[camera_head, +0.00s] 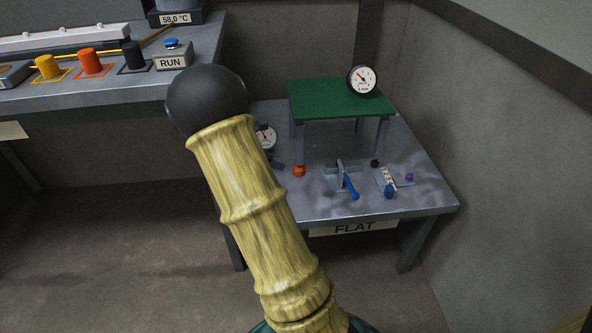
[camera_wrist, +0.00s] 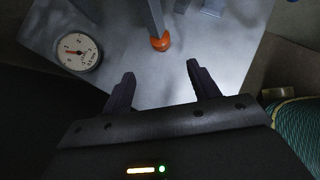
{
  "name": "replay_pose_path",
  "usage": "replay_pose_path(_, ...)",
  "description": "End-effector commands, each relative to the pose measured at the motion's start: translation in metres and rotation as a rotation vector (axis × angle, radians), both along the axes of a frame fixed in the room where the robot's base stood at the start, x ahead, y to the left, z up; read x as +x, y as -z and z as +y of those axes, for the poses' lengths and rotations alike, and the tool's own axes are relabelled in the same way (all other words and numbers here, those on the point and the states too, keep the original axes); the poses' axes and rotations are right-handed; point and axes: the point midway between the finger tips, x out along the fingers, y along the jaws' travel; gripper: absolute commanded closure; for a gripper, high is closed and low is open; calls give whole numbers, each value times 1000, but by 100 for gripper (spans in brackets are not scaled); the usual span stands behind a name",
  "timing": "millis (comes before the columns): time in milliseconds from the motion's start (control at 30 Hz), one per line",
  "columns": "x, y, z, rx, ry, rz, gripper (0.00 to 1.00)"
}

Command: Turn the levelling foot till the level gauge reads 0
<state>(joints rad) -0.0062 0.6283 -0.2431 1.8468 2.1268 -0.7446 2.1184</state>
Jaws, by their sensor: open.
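The levelling foot is likely the orange knob (camera_head: 299,171) under the front left leg of the green-topped stand (camera_head: 340,99). In the wrist view the orange foot (camera_wrist: 160,42) lies ahead of my gripper (camera_wrist: 161,84), roughly midway between the fingers and apart from them. My gripper is open and empty. A round dial (camera_head: 362,80) stands on the green top at its back right. A second dial (camera_head: 265,137) is partly hidden by my arm in the head view. It shows whole in the wrist view (camera_wrist: 77,51), left of the fingers. The readings are too small to tell surely.
The stand is on a grey table (camera_head: 400,205) labelled FLAT. A blue-handled lever (camera_head: 349,184), a blue knob (camera_head: 389,191), a purple knob (camera_head: 409,177) and a black foot (camera_head: 375,163) sit to the right. A bench with coloured knobs and a RUN button (camera_head: 171,44) is at upper left.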

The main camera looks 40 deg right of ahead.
Motion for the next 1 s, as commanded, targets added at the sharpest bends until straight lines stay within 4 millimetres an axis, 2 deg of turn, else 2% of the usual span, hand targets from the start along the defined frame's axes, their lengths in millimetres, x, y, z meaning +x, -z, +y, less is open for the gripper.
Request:
replay_pose_path(100,1,19,-16,0,2,1,40)
replay_pose_path(700,6,93,-90,-1,1,1,40)
replay_pose_path(1000,8,105,-105,0,-1,0,40)
